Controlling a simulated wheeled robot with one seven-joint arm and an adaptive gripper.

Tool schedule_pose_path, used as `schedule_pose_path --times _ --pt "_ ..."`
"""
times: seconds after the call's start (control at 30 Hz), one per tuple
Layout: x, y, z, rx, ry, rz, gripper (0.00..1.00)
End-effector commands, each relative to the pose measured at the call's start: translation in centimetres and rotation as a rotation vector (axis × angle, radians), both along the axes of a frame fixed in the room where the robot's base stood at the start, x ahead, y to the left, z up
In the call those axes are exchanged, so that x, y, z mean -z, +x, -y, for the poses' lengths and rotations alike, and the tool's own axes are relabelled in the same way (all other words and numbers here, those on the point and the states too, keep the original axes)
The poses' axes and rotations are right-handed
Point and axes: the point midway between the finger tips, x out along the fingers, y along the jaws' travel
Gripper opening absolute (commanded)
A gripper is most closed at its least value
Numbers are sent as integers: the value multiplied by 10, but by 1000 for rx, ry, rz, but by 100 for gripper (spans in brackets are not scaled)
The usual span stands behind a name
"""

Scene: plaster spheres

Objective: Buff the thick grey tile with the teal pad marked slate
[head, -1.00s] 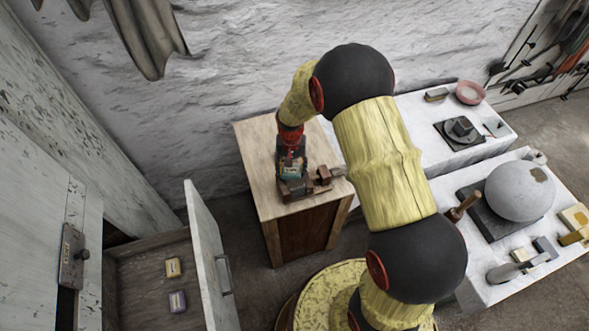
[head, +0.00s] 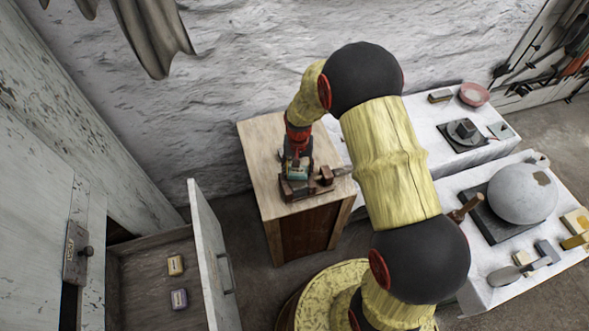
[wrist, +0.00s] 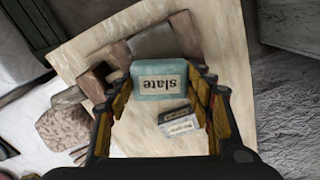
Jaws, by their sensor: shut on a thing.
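The teal pad (wrist: 160,70), with a cream label reading "slate" upside down in the wrist view, sits between the fingers of my gripper (wrist: 162,84). My gripper is shut on it. In the head view the teal pad (head: 297,173) shows small at the end of my arm, over the wooden cabinet. A grey block that looks like the thick grey tile (wrist: 153,41) lies just beyond the pad, between brown wooden jaws (wrist: 96,84). The pad hides part of its near edge. I cannot tell whether pad and tile touch.
A small dark labelled block (wrist: 178,122) lies on the wooden top (head: 262,145). White benches at right carry a plaster sphere (head: 522,193), a pink bowl (head: 474,94) and tools.

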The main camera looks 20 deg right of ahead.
Motion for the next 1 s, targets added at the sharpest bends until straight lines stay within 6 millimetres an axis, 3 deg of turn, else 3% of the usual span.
schedule_pose_path --times 0.27,1.0 --pt "1 -4 12 0 0 1 24" --pt "2 7 -22 -1 1 -2 24"
